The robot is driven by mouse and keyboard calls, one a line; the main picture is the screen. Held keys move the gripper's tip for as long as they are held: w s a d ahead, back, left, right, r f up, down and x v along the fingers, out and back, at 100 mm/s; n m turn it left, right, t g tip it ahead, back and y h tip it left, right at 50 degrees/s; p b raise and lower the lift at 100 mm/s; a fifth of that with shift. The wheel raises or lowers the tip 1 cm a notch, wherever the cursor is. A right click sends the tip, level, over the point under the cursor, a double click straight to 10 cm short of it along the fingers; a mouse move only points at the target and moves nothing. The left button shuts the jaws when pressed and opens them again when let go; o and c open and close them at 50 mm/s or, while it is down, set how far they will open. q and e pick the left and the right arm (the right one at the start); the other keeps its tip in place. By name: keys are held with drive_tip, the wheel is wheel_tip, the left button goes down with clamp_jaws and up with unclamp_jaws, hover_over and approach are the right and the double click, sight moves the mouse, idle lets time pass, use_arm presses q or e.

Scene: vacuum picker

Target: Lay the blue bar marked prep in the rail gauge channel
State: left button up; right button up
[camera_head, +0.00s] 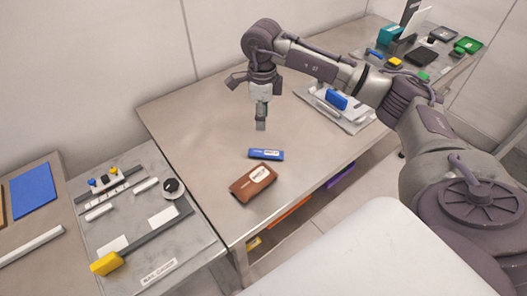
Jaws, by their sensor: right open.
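The blue bar (257,153) with a white label lies flat on the steel table; its print is too small to read surely. The rail gauge (187,243) is a grey plate at the lower left, with a lettered label on its front edge. A long dark strip runs across it from a yellow block (105,263); I cannot tell whether this strip is the channel. My right gripper (261,121) is open and points down above the table, behind the blue bar and apart from it. My left gripper is not in view.
A brown labelled block (253,186) lies just in front of the blue bar. Several small parts and trays crowd the far right bench. The steel table (190,120) is clear left of the gripper.

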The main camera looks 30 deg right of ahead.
drive_tip(key=p, duration=0.1)
hover_over(264, 152)
wheel_tip(264, 152, down, 8)
drive_tip(key=shift+r, duration=0.1)
drive_tip(key=shift+f+p, duration=0.35)
drive_tip(key=shift+f, duration=0.2)
wheel_tip(264, 152, down, 5)
drive_tip(key=shift+r+p, duration=0.1)
drive_tip(key=shift+p, duration=0.7)
clamp_jaws()
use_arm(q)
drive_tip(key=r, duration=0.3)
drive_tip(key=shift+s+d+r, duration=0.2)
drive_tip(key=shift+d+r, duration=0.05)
use_arm(e)
drive_tip(key=shift+r, duration=0.1)
